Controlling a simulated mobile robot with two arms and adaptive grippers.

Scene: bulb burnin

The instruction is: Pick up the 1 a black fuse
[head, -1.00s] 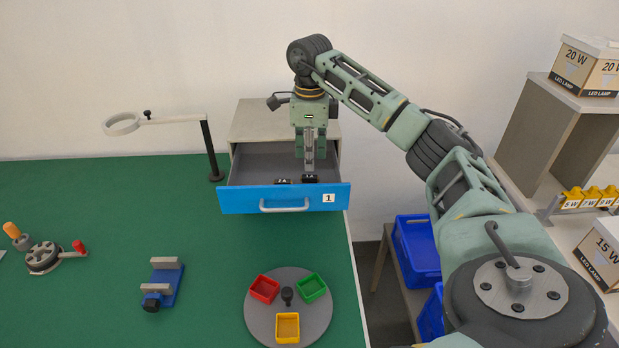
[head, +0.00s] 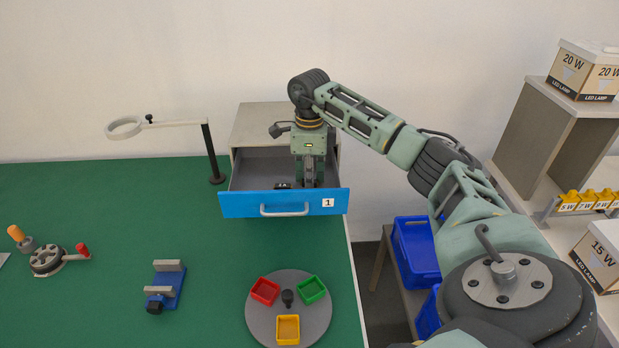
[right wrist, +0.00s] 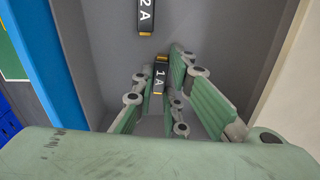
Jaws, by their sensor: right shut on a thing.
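The black 1 A fuse (right wrist: 160,78) has a white label and brass-coloured ends. It is in the right wrist view, between the fingers of my right gripper (right wrist: 161,75). My right gripper (head: 309,182) is down inside the open blue-fronted drawer (head: 240,206) and is shut on this fuse. In the head view the gripper hides the fuse. The black 2 A fuse (right wrist: 147,16) lies on the drawer floor beside it, and also shows in the head view (head: 283,186). My left gripper is not in view.
The drawer walls and front stand close around my gripper. On the green table are a magnifier stand (head: 212,160), a blue fixture (head: 166,288) and a turntable (head: 262,325) with coloured trays. Blue crates (head: 416,250) stand at the right, below table height.

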